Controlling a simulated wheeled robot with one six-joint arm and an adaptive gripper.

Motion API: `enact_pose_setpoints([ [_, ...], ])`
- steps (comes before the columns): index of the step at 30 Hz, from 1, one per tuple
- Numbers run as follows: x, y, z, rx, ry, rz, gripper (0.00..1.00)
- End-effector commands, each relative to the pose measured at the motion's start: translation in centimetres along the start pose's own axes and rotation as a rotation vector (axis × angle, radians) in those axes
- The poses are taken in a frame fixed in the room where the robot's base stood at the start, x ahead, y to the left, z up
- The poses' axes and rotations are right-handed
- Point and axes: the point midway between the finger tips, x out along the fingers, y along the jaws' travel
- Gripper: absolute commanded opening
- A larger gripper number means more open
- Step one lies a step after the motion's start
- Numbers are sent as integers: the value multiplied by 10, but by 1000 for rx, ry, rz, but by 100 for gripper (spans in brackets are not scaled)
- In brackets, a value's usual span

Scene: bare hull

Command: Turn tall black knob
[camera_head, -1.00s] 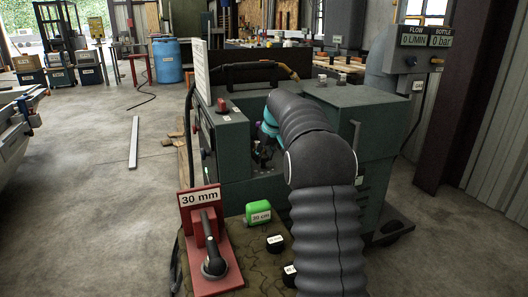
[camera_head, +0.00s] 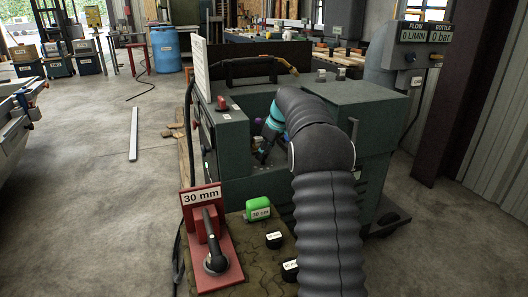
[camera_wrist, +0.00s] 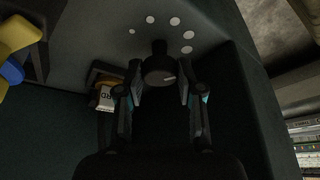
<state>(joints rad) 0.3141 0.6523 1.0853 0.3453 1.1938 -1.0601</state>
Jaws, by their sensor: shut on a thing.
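The tall black knob (camera_wrist: 160,68) stands out from the dark panel in the wrist view. In the head view my gripper (camera_head: 262,155) reaches into the recess of the green machine (camera_head: 235,137). The knob cannot be made out there.
A tag (camera_wrist: 106,98) hangs left of the fingers, and a yellow and blue handle (camera_wrist: 18,50) is at upper left. A dark wall closes the right side.

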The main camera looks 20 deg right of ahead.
Motion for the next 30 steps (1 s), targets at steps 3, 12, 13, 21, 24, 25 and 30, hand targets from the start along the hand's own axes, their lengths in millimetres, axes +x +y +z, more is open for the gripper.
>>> enact_pose_setpoints([
  [3, 1, 0, 0, 1, -1, 0, 2],
  [12, 1, 0, 0, 1, -1, 0, 61],
  [13, 0, 0, 0, 1, -1, 0, 61],
  [21, -4, 0, 0, 1, 0, 1, 61],
  [24, -14, 1, 0, 1, 2, 3, 61],
  [25, -18, 1, -1, 1, 2, 3, 61],
  [30, -50, 1, -1, 0, 2, 4, 61],
])
